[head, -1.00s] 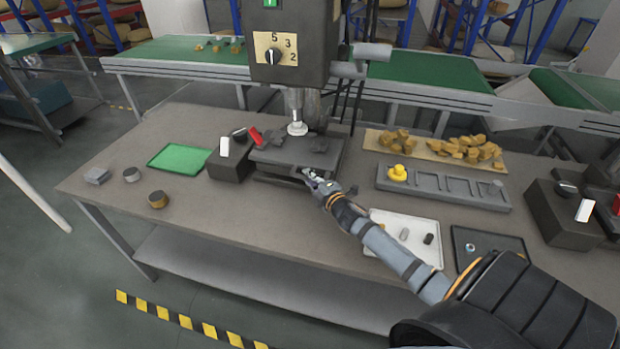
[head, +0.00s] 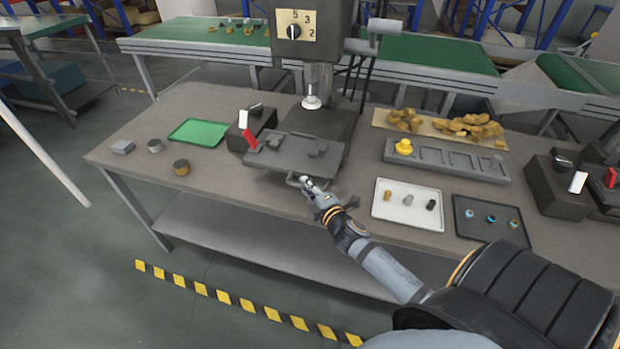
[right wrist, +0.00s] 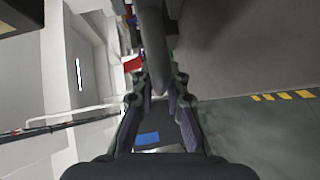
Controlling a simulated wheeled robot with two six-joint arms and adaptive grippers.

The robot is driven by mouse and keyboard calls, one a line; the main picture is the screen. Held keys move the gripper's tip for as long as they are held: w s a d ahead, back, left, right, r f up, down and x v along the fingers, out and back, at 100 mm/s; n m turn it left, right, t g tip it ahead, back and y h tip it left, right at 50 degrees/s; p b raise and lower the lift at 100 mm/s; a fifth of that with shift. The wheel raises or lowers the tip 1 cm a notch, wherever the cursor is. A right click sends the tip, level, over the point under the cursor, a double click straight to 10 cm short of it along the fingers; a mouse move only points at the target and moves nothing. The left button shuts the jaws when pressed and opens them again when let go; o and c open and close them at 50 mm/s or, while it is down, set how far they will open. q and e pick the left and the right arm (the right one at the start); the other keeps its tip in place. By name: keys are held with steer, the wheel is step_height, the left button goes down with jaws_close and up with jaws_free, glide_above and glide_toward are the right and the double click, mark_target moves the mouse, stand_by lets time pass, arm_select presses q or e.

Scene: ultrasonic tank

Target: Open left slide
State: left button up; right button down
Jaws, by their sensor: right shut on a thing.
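The left slide (head: 293,160) is a dark grey plate below the drill press, drawn out toward the front edge of the table, with part of its dark base (head: 335,122) bare behind it. Small grey clamp-like pieces sit on the plate. My right gripper (head: 306,183) is at the slide's front handle (head: 292,181) and shut on it. In the right wrist view a dark round bar (right wrist: 153,45) passes between the fingers. The fingers hide part of the handle. My left gripper is in no view.
A dark box with a white switch and red lever (head: 250,138) stands left of the slide. A green tray (head: 198,132), a white tray (head: 408,216), a dark tray (head: 480,240) and a grey slotted rack (head: 445,172) lie around. The drill press (head: 311,30) stands behind.

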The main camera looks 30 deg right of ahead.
steer(key=shift+s+a, duration=0.45)
steer(key=shift+a, duration=0.05)
steer(key=c, duration=1.3)
jaws_free()
steer(key=shift+w+d, duration=0.1)
steer(key=shift+d, duration=0.05)
steer(key=shift+c, duration=0.2)
steer(key=s+r, duration=0.1)
steer(key=s, duration=1.1)
steer(key=shift+a+r, duration=0.4)
steer(key=shift+w, duration=0.1)
